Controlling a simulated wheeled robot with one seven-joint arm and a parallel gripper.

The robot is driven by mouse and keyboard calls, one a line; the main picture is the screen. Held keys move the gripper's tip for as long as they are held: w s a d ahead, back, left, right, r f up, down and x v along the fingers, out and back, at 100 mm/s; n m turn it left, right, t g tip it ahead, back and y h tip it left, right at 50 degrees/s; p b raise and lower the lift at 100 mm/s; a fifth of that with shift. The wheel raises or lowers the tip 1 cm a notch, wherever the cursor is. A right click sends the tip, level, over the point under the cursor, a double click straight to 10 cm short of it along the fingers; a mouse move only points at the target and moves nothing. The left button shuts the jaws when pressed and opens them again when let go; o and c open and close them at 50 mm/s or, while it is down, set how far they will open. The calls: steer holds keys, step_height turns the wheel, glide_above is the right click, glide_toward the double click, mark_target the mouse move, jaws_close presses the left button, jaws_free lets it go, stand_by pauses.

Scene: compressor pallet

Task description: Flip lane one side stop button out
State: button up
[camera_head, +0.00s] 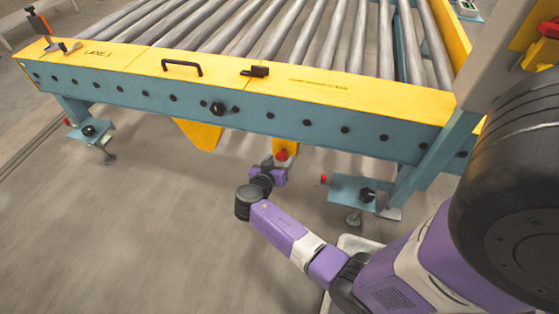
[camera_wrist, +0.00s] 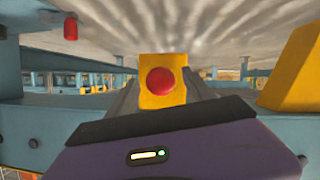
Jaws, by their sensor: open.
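The side stop button is a round red button on a yellow block. It shows under the conveyor's side rail in the head view (camera_head: 281,155) and near the middle of the wrist view (camera_wrist: 160,81). My gripper (camera_head: 276,164) is open just in front of it, below the LANE 1 conveyor (camera_head: 240,102). In the wrist view, a grey finger shows on each side of the yellow block, and my purple gripper body fills the bottom. Whether a finger touches the block or button, I cannot tell. Nothing is seen held.
The teal rail and yellow top cover run above my gripper. A black handle (camera_head: 182,67) and a dark latch (camera_head: 256,71) sit on the cover. A teal bracket (camera_head: 345,188) with a black knob stands to the right. A yellow gusset (camera_head: 200,134) hangs left. Floor at lower left is clear.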

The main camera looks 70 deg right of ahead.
steer(key=p+v, duration=0.2)
steer(key=v, duration=0.5)
steer(key=shift+a+p, duration=0.35)
steer(key=shift+w+r, duration=0.1)
